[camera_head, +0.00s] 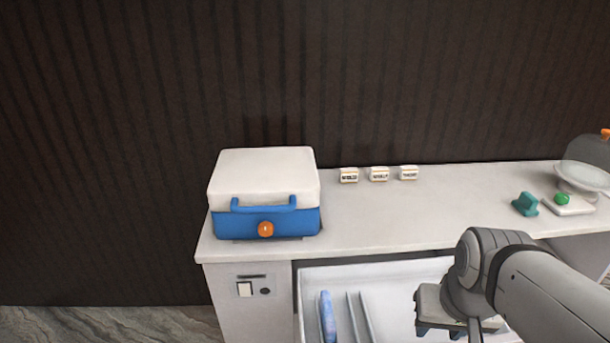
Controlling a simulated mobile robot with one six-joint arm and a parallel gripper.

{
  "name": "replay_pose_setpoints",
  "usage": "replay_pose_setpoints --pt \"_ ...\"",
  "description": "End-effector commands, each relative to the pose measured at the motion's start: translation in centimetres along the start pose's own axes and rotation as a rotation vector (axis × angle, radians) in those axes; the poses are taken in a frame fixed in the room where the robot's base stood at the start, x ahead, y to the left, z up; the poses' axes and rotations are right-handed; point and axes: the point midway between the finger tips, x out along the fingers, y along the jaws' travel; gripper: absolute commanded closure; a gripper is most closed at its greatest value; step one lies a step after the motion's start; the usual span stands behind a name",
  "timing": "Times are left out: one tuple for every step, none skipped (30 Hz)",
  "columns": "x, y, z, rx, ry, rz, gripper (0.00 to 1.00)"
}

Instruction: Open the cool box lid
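The cool box (300,223) stands at the left end of the white counter. It has a blue body, a blue handle bar (263,204) and an orange round knob (265,229) on the front. Its white lid (262,172) is down and shut on the body. My gripper (447,331) is at the lower right, in front of the counter and over the open drawer area, well apart from the cool box. It points downward and its fingertips are partly cut off by the bottom edge, so its opening is not clear.
Several small things stand on the counter (420,226): three labelled blocks (379,174), a teal object (525,204) and a green ball (562,199) on a white slab. An open drawer (388,270) below holds a blue item (327,318).

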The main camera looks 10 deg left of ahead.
Motion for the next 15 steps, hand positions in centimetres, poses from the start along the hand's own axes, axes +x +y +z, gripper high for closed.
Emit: replay_pose_setpoints --pt "0.0 0.0 0.0 0.000 0.000 0.000 0.60" --pt "0.0 0.0 0.0 0.000 0.000 0.000 0.60" --pt "0.0 0.0 0.0 0.000 0.000 0.000 0.60" --pt "0.0 0.0 0.0 0.000 0.000 0.000 0.60" --pt "0.0 0.0 0.0 0.000 0.000 0.000 0.60" --pt "0.0 0.0 0.0 0.000 0.000 0.000 0.60" --pt "0.0 0.0 0.0 0.000 0.000 0.000 0.60" --pt "0.0 0.0 0.0 -0.002 0.002 0.001 0.60" --pt "0.1 0.0 -0.2 -0.011 0.007 0.003 0.60" --pt "0.2 0.1 -0.6 -0.022 0.015 0.007 0.60" --pt "0.3 0.1 -1.1 -0.039 0.027 0.012 0.60" --pt "0.6 -0.1 -1.9 -0.077 0.052 0.023 0.60" --pt "0.8 -0.3 -2.8 -0.112 0.075 0.032 0.60" --pt "1.1 -0.3 -3.9 -0.156 0.104 0.045 0.60" --pt "1.6 -0.4 -5.6 -0.224 0.149 0.065 0.60"
